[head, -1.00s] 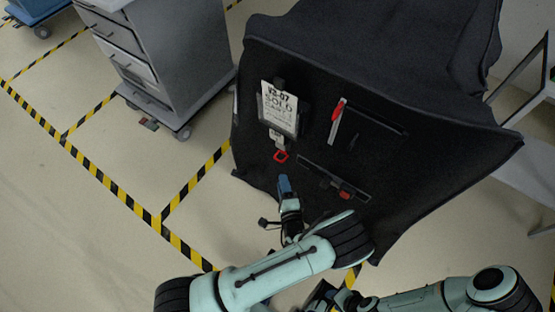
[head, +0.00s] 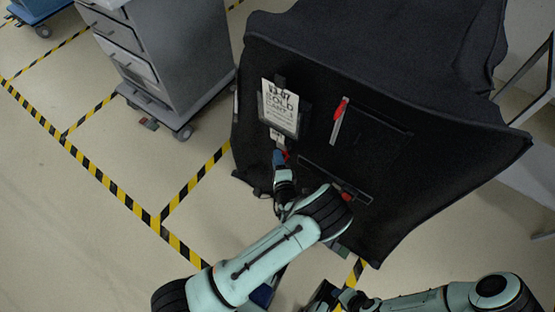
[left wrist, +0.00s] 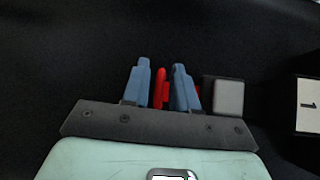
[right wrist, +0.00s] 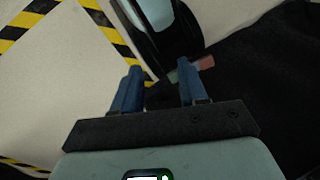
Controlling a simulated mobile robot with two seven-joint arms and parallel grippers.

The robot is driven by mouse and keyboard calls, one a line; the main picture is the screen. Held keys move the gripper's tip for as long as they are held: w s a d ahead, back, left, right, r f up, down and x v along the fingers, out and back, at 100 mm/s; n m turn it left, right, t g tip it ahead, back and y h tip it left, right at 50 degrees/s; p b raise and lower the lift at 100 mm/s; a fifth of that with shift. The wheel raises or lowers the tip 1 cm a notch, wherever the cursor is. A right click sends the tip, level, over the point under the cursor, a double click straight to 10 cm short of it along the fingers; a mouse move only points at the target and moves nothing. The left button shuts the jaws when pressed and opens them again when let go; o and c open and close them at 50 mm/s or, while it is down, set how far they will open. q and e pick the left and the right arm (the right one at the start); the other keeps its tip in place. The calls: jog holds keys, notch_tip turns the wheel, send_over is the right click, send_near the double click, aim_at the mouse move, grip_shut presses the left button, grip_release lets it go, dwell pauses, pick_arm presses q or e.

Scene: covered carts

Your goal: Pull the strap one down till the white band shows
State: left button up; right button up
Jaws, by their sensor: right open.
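On the black cart cover (head: 430,170), a pale strap piece (head: 277,136) hangs below the white sign card (head: 280,108). Its red pull loop (head: 286,155) is partly hidden by my left gripper (head: 279,158). In the left wrist view the red loop (left wrist: 161,88) stands between the two blue fingertips of my left gripper (left wrist: 160,85). Whether the fingers press on it is unclear. A white label marked 1 (left wrist: 308,105) and a grey block (left wrist: 228,93) lie to the right. I see no clear white band. My right gripper (right wrist: 157,88) is open and empty, low beside the cover.
A second red tab with a pale strip (head: 340,115) and a slot with a red piece (head: 347,196) are on the same cover. A grey drawer cart (head: 170,70) stands at the left. Striped tape (head: 195,185) marks the floor, which is clear at the left.

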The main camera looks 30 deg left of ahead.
pick_arm(q)
grip_shut()
notch_tip(320, 180, down, 11)
jog(key=b, duration=0.6)
jog(key=shift+b, duration=0.35)
pick_arm(e)
jog(key=w+d+f+t+h, duration=0.1)
jog(key=w+d+f, duration=0.2)
jog(key=f, duration=0.6)
jog(key=shift+w+d+m, duration=0.3)
jog(key=shift+d+m, duration=0.1)
jog(key=shift+d, duration=0.25)
pick_arm(q)
jog(key=shift+o, duration=1.2)
grip_release()
jog(key=shift+r, duration=0.15)
